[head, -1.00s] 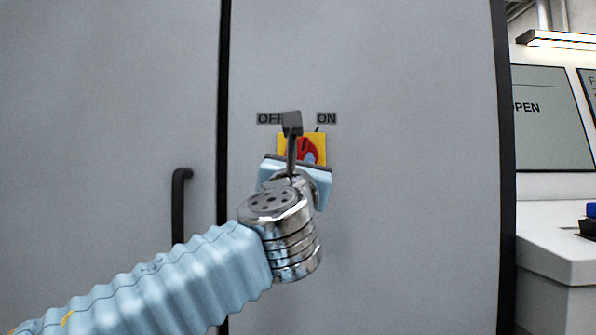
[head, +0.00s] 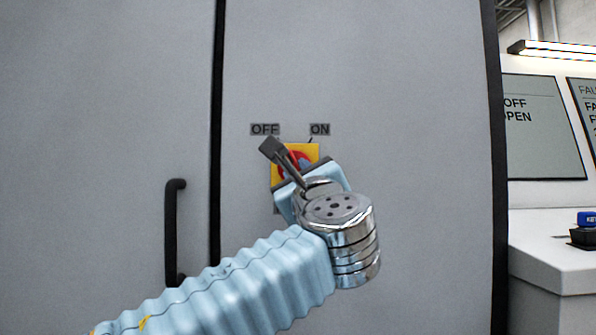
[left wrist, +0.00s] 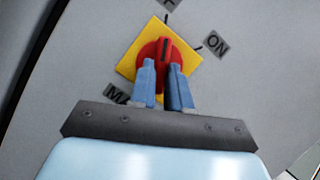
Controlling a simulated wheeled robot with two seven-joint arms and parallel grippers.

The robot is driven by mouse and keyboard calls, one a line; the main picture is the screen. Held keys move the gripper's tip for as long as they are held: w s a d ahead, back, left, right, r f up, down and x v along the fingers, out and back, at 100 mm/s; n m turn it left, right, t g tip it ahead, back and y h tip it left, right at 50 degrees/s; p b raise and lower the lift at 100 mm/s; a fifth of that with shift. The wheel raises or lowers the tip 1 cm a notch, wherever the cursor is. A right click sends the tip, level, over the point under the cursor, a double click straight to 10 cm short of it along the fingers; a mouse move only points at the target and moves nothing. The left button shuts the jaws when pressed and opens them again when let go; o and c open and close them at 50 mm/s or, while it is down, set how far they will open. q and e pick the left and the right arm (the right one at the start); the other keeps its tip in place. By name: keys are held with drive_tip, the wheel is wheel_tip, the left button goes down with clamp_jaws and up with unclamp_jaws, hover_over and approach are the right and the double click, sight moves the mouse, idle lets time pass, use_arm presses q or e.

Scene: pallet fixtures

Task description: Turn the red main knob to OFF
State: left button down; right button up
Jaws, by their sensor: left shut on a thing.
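The red main knob (head: 284,165) sits on a yellow plate (head: 313,150) on the grey cabinet door, below the OFF label (head: 265,129) and ON label (head: 320,129). In the left wrist view the knob (left wrist: 149,50) has a black line on its handle. The line points up toward the tick by the cut-off label, away from the ON tick. My left gripper (left wrist: 162,67) is shut on the handle, with one blue finger on each side. In the head view my wrist and gripper (head: 303,163) hide part of the knob. My right gripper is not in view.
A black door handle (head: 172,232) is on the left door. A white console at the right carries a screen (head: 540,125) with OFF and OPEN partly readable, and a blue-topped item (head: 586,218). The door around the knob is clear.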

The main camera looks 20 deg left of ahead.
use_arm(q)
drive_tip(key=shift+n, duration=0.3)
drive_tip(key=c, duration=1.1)
unclamp_jaws()
drive_tip(key=b+v, duration=0.2)
drive_tip(key=v, duration=1.1)
drive_tip(key=shift+s+d, duration=0.3)
